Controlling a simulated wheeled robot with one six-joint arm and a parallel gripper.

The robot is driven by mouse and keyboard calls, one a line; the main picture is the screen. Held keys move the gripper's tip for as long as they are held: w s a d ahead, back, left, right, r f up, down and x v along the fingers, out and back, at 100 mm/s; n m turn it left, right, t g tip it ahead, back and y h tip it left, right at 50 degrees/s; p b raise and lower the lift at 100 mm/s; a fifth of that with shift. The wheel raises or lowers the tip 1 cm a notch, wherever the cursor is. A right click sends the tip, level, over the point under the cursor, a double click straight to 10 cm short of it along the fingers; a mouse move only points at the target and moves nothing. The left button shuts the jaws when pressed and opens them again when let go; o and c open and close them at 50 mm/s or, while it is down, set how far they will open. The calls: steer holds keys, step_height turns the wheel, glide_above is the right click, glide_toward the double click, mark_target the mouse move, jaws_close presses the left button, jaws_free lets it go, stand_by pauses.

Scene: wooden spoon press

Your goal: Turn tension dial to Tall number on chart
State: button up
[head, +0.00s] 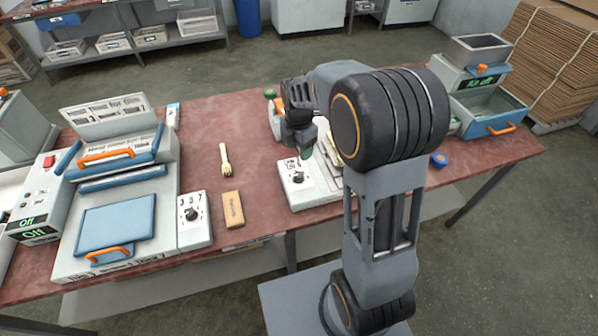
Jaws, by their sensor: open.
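A white box with a dark dial (297,176) and small printed marks stands in the middle of the table, left of my arm. A second white box with a dark knob (190,214) and numbers printed above it stands at the right side of the blue and white press. I cannot tell from labels which one is the tension dial. A white placard (108,115) with printed text stands behind the press; its words are too small to read surely. My gripper (305,150) is open, just above and behind the middle dial box, seemingly not touching the dial. My arm hides part of that area.
The red-brown table (255,150) has a pale wooden fork (225,160) and an orange-brown block (233,208) between the two dial boxes. The press (118,220) has orange handles. A blue-trayed machine (488,105) stands at the right end. Pale flat pieces lie partly behind my arm.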

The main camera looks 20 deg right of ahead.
mark_target(299, 174)
step_height(299, 174, down, 12)
steer(key=shift+f+p, duration=0.1)
steer(key=shift+p, duration=0.35)
steer(key=c, duration=0.9)
